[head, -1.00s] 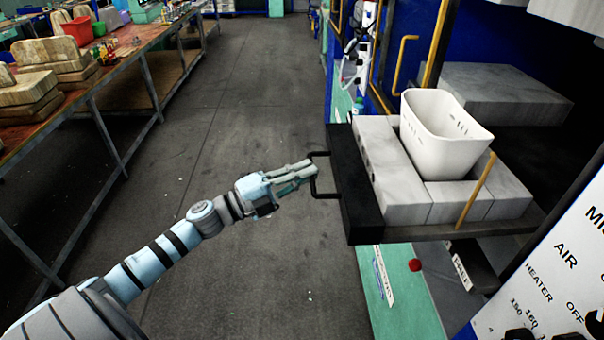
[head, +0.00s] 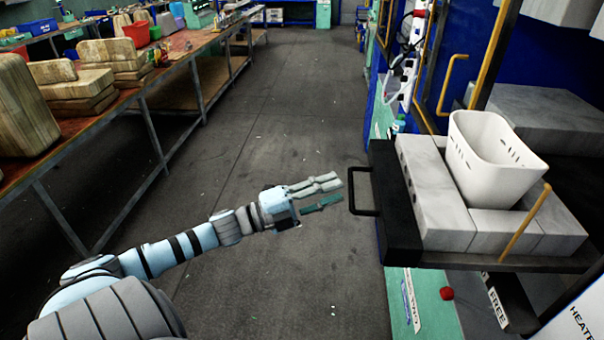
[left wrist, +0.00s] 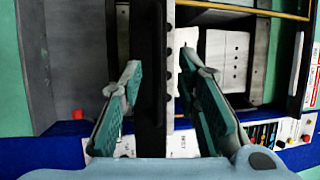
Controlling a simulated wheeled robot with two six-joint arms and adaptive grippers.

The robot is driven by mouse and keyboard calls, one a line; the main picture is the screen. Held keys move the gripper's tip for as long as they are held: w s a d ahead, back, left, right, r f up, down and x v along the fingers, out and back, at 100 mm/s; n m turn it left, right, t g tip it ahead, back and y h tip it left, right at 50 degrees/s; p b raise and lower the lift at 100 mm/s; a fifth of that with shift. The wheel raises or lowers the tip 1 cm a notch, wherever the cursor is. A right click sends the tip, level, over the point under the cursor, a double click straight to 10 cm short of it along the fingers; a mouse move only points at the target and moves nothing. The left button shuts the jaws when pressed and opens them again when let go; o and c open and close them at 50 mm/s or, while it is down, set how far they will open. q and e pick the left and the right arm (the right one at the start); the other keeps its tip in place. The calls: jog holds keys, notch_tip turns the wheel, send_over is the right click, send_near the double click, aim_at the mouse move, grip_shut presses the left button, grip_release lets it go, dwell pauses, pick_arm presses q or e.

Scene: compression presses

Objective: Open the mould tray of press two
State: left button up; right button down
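The mould tray (head: 398,212) of the press on the right stands out over the aisle, with a black front and grey mould blocks (head: 440,205) on it. Its black bar handle (head: 351,192) sticks out toward my left gripper. My left gripper (head: 338,188) is open and empty, with its fingertips just short of the handle and apart from it. In the left wrist view the spread fingers (left wrist: 160,68) show on either side of the dark bar (left wrist: 152,70); contact cannot be told there. My right gripper is not in view.
A white basket (head: 492,160) stands on the mould blocks. A yellow bar (head: 526,222) rises at the tray's side. A long workbench (head: 150,92) with wooden blocks and bins runs along the left. The grey aisle floor (head: 290,110) between is clear.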

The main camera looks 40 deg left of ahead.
pick_arm(q)
jog(key=v, duration=0.8)
jog(key=shift+s+a, duration=0.25)
jog(key=shift+s, duration=0.05)
